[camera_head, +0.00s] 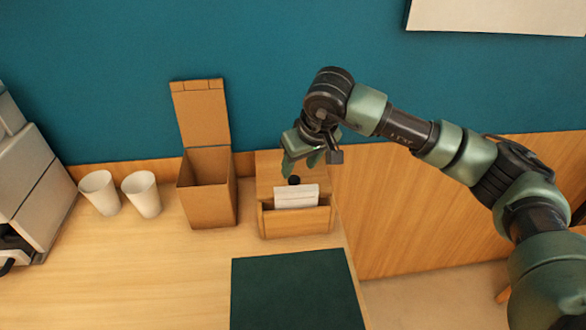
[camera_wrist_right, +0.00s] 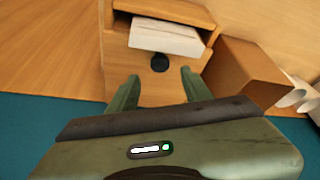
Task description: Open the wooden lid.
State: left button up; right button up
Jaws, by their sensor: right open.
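The wooden box (camera_head: 295,222) stands at the right end of the counter. Its wooden lid (camera_head: 265,172) looks shut and carries a round black knob (camera_head: 294,180). The lid also shows in the right wrist view (camera_wrist_right: 120,62), with the knob (camera_wrist_right: 160,62) near the middle. My right gripper (camera_head: 301,163) is over the lid, pointing down, and partly covers it. In the right wrist view my right gripper (camera_wrist_right: 160,76) is open, one finger on each side of the knob line, with nothing between them. I cannot tell that it touches the lid. My left gripper is not in view.
White cards (camera_head: 296,196) stand in the box's front slot. Just left is a taller brown box (camera_head: 207,205) with its lid upright. Two white cups (camera_head: 142,195) and a grey machine (camera_head: 35,185) are farther left. A dark green mat (camera_head: 295,290) lies in front. A teal wall is behind.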

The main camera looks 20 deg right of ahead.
aim_at(294, 178)
jog(key=p+x, duration=0.1)
jog(key=x, duration=0.3)
jog(key=shift+f, duration=0.3)
jog(key=shift+w+f, duration=0.15)
jog(key=shift+f, duration=0.25)
grip_shut()
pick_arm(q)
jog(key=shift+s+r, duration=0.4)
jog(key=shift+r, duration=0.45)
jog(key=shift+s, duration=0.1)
